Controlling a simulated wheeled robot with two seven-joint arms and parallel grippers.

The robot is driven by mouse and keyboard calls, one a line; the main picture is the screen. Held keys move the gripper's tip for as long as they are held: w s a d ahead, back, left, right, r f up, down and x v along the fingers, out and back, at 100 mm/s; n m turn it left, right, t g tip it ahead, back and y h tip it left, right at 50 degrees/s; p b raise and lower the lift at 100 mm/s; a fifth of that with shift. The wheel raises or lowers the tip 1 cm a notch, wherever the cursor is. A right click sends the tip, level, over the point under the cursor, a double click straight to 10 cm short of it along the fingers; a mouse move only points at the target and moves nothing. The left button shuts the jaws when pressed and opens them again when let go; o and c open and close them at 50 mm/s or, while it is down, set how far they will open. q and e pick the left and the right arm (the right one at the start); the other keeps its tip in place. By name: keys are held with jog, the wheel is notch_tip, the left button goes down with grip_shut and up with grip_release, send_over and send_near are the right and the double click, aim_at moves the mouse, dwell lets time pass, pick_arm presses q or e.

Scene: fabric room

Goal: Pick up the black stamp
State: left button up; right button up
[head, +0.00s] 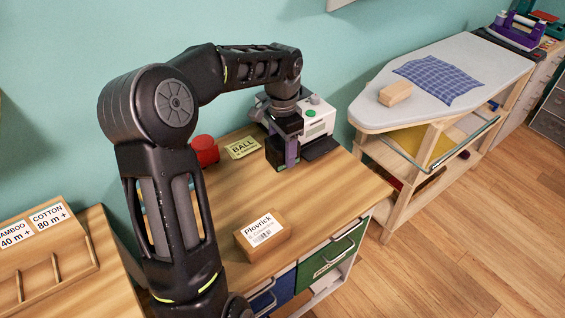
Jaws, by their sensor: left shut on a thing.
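My left gripper (284,150) points down over the back right part of the wooden desk (330,185), in front of a white machine. It is shut on a dark thing, the black stamp (275,154), which is mostly hidden by the fingers. The stamp is at or just above the desk top; I cannot tell whether it touches. My right gripper is not in view.
A red round container (204,150) and a yellow "BALL" label (242,148) lie left of the gripper. A white machine (318,118) stands behind it. An ironing board (440,80) stands to the right.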

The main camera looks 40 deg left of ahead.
pick_arm(q)
jog(key=shift+r, duration=0.45)
dwell(0.3)
